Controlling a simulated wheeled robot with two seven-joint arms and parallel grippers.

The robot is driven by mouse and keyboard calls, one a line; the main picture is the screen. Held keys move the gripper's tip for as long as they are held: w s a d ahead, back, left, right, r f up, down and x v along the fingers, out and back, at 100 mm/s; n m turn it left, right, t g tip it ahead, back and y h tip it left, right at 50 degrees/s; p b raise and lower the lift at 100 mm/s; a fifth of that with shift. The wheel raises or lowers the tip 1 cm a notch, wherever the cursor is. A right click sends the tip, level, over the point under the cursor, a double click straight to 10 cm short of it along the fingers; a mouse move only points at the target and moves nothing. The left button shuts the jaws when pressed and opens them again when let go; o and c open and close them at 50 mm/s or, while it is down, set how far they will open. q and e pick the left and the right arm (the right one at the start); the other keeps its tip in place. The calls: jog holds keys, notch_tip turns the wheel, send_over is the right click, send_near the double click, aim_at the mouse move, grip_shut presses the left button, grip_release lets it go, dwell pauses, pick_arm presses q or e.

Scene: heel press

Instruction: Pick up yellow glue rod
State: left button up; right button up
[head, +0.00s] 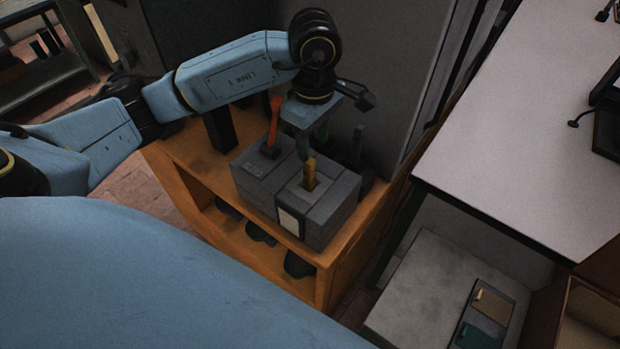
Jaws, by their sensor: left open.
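The yellow glue rod (310,174) stands upright in a socket of the grey box machine (262,190), on the orange-brown wooden cabinet (335,280). My left gripper (312,140) hangs pointing down just above and behind the rod's top in the picture. It is open, with its dark greenish fingers partly hard to make out. I cannot tell whether the fingers touch the rod. My right gripper is not in view.
A red-orange handle (273,126) stands on the machine left of the gripper. A dark upright piece (357,146) stands behind right. A grey wall panel rises behind. A pale table (520,130) lies to the right, and a low surface (425,285) holds a small tray.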

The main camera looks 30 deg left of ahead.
aim_at(309, 182)
pick_arm(q)
jog(key=shift+f, duration=0.45)
jog(key=shift+s+f, duration=0.1)
jog(key=shift+f, duration=0.45)
jog(key=f, duration=0.1)
jog(key=f+p, duration=0.1)
jog(key=f, duration=0.1)
jog(key=shift+s+a+f+p, duration=0.1)
jog(key=shift+a+f+p, duration=0.1)
jog(key=shift+a+p, duration=0.15)
jog(key=shift+f, duration=0.5)
grip_shut()
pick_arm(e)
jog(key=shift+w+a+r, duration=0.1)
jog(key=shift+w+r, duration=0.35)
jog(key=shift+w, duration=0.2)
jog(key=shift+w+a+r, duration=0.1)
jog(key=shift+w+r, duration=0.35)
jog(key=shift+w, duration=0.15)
